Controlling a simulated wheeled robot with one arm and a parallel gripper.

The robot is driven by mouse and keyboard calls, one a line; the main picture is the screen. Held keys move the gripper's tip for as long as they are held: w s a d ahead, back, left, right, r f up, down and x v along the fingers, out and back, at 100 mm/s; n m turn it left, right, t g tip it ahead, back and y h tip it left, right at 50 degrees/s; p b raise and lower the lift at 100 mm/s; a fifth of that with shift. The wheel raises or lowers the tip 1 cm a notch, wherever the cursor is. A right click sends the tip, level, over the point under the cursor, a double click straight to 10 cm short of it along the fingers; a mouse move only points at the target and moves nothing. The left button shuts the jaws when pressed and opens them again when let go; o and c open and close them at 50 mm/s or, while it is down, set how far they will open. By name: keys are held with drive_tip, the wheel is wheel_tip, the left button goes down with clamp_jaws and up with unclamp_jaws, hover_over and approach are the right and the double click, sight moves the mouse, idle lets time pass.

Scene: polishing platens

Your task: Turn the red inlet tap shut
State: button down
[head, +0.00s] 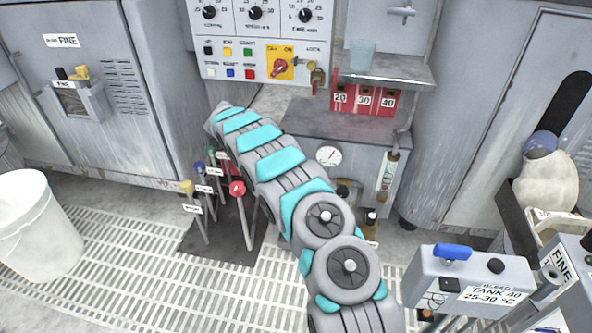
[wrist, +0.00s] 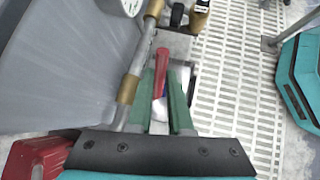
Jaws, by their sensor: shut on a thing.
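The red inlet tap handle (wrist: 161,70) shows in the wrist view as a narrow red lever pointing away from me, beside a grey pipe with brass fittings (wrist: 128,88). My gripper (wrist: 166,82) has its two green fingers on either side of this lever and is shut on it. The fingers hide part of the lever, and I cannot tell how far the tap is turned. In the head view my arm hides the tap, and my gripper does not show there.
A white dial gauge (head: 328,155) is on the grey cabinet near my arm. Several labelled levers, one red-knobbed (head: 237,188), stand left of my arm. Red numbered boxes (head: 364,98) sit on the ledge above. Floor grating (wrist: 238,75) lies open to the right in the wrist view.

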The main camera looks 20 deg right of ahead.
drive_tip(key=shift+w+a, duration=0.1)
idle(0.4)
drive_tip(key=c, duration=0.8)
unclamp_jaws()
drive_tip(key=shift+c, duration=0.2)
drive_tip(key=v, duration=0.7)
drive_tip(key=shift+a+r, duration=0.2)
drive_tip(key=shift+a, duration=0.1)
drive_tip(key=shift+w, duration=0.1)
